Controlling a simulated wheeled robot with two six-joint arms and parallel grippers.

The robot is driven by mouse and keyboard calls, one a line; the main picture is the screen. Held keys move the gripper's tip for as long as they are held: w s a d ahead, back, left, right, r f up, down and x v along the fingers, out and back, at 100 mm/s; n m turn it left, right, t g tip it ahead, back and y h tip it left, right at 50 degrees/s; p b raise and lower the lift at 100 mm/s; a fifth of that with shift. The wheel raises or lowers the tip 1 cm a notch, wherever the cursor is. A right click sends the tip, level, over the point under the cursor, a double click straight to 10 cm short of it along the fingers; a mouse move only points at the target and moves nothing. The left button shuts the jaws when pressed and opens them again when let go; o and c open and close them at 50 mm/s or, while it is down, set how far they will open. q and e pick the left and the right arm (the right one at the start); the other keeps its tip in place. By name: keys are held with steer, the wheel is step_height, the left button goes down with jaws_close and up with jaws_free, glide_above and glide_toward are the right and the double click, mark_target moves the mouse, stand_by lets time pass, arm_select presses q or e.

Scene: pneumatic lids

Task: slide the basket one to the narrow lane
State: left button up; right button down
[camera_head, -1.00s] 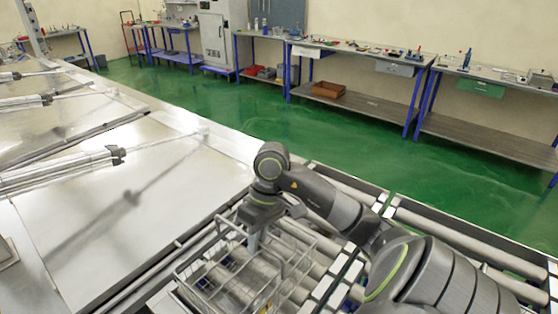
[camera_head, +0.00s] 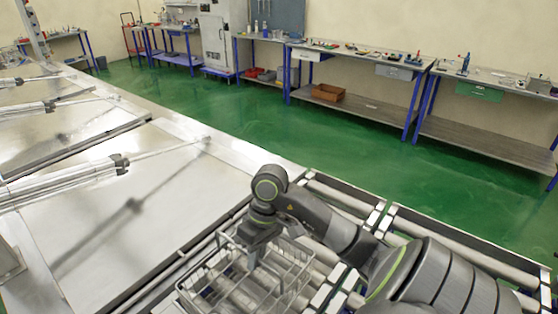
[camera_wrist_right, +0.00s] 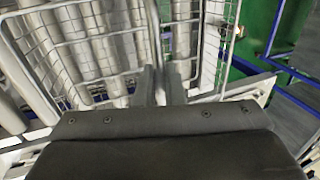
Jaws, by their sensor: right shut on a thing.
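The wire basket (camera_head: 228,292) sits on the roller conveyor at the lower middle of the head view. My right gripper (camera_head: 252,262) reaches down over the basket and is shut on its wire. In the right wrist view the gripper fingers (camera_wrist_right: 159,88) close on the wire at the near side of the basket (camera_wrist_right: 52,45), with rollers showing through its mesh. No load shows in the part of the basket that I can see. My left gripper is not in view.
Flat metal lids (camera_head: 120,215) with pneumatic cylinders (camera_head: 75,180) lie to the left. Workbenches (camera_head: 350,60) stand far back across clear green floor (camera_head: 300,130).

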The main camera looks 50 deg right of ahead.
steer(key=c, duration=1.5)
jaws_free()
steer(key=shift+o, duration=0.2)
steer(key=b+v, duration=0.2)
steer(key=v, duration=1.5)
steer(key=shift+r, duration=0.2)
steer(key=shift+f, duration=0.1)
